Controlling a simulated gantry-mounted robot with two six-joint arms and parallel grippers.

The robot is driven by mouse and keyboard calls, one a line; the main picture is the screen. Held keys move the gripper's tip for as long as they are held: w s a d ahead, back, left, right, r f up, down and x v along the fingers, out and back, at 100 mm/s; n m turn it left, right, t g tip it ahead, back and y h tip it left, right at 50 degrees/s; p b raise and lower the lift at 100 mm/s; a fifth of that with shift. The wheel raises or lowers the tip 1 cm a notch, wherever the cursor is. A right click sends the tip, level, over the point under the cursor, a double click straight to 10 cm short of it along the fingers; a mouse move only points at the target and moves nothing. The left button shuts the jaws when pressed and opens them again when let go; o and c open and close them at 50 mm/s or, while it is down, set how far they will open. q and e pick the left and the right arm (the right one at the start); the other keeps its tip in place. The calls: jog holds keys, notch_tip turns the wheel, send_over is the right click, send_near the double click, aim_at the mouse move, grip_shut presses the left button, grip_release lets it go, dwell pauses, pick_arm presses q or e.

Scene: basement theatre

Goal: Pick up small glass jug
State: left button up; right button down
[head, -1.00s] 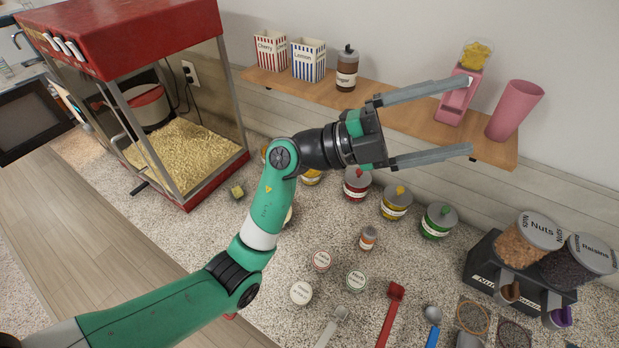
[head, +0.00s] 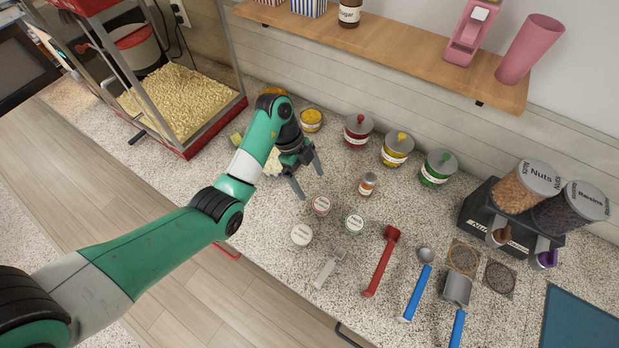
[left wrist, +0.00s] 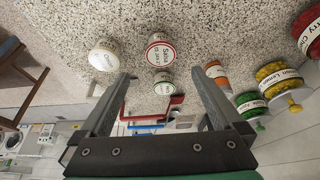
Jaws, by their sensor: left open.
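I cannot pick out a thing that is clearly a small glass jug. A small jar with an orange band (head: 368,184) stands upright on the counter, right of my left gripper (head: 311,183); it also shows in the left wrist view (left wrist: 216,70). Small round labelled jars stand nearby: one with a red rim (head: 320,206), one with a green rim (head: 354,223) and a whitish one (head: 301,235). My left gripper is open and empty, tilted down low over the counter, apart from the orange-banded jar. A pale thing (head: 272,162) is partly hidden behind my left gripper. My right gripper is out of view.
Red (head: 358,131), yellow (head: 397,150) and green (head: 438,168) lidded jars line the wall under a wooden shelf (head: 400,45). A popcorn machine (head: 170,90) stands left. Scoops, including a red one (head: 381,262), lie in front. A nuts dispenser (head: 510,215) stands right.

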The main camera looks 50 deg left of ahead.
aim_at(321, 204)
pick_arm(q)
jog(key=b+x, duration=0.2)
jog(key=x, duration=0.9)
jog(key=shift+d+f+b, duration=0.15)
jog(key=shift+f+b, duration=0.1)
jog(key=shift+b, duration=0.15)
